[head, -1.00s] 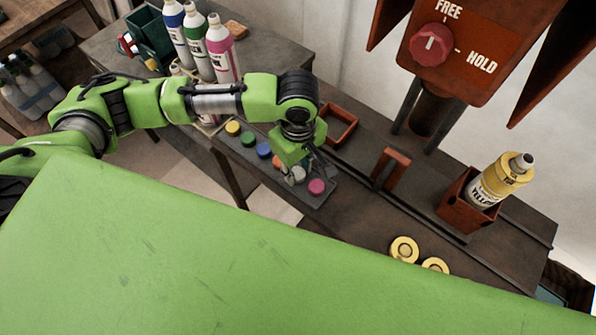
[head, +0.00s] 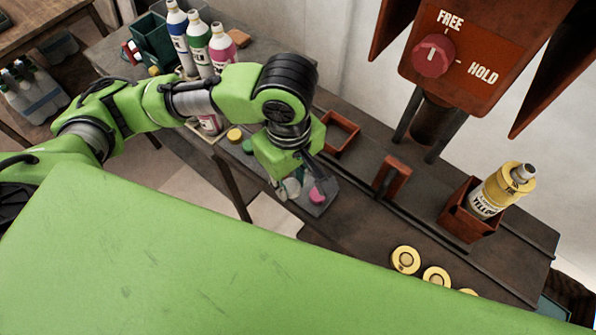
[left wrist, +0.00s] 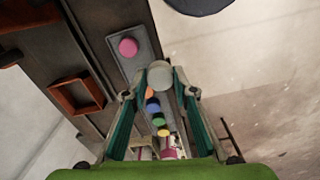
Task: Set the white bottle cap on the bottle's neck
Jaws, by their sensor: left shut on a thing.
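My left gripper (head: 290,190) is shut on the white cap (left wrist: 160,75), which sits between the fingertips in the left wrist view. In the head view the gripper is at the near edge of the cap tray, partly hidden by my own wrist. My right gripper is not in view.
The dark cap tray (left wrist: 117,75) bears a pink cap (left wrist: 128,47) and several coloured caps. A red-brown open box (head: 340,131) and an upright red-brown frame (head: 391,177) stand along the bench. Several yellow rings (head: 405,260) lie at the front. A red FREE/HOLD panel (head: 478,50) hangs above.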

